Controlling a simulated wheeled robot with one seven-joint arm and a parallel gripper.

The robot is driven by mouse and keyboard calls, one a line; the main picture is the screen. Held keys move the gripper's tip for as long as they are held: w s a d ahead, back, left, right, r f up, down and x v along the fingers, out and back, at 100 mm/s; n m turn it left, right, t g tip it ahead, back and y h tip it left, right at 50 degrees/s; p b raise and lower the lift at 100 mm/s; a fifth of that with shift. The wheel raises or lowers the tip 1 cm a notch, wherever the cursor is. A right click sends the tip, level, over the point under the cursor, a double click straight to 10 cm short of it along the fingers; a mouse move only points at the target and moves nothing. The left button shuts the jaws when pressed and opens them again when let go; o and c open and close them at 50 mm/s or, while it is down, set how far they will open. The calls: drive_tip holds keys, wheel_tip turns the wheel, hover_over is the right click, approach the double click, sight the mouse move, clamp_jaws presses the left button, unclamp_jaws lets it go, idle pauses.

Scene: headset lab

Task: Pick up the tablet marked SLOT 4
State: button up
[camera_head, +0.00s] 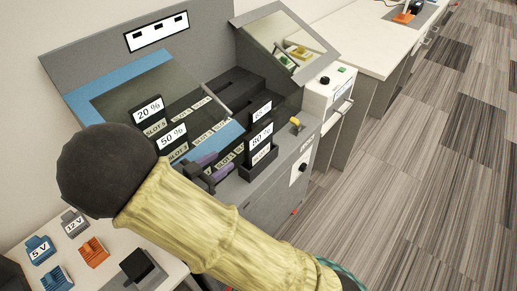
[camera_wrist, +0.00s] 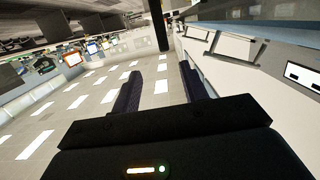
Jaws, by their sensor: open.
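Several dark tablets with white percentage labels stand in a grey charging station (camera_head: 100,62). They include a 20 % tablet (camera_head: 149,112), a 50 % tablet (camera_head: 172,135), an 80 % tablet (camera_head: 261,141) and one behind it (camera_head: 262,112) whose number is hard to read. Slot labels lie among them, but I cannot make out which one reads SLOT 4. My gripper (camera_head: 215,165) is over the front of the station, between the 50 % and 80 % tablets, partly hidden by my arm. In the wrist view my gripper (camera_wrist: 160,82) is open, with nothing between its fingers.
A white box (camera_head: 328,92) and a long white counter (camera_head: 360,35) are beyond. At lower left, a white table holds blue (camera_head: 40,250), orange (camera_head: 94,252) and grey blocks. Carpeted floor at right is clear.

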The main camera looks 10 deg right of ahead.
sight(247, 143)
drive_tip(key=x, duration=1.1)
drive_tip(key=shift+d, duration=0.1)
drive_tip(key=shift+w+d, duration=0.1)
drive_tip(key=shift+w, duration=0.05)
drive_tip(key=shift+w+f, duration=0.1)
drive_tip(key=x, duration=0.5)
drive_tip(key=shift+w, duration=0.25)
clamp_jaws()
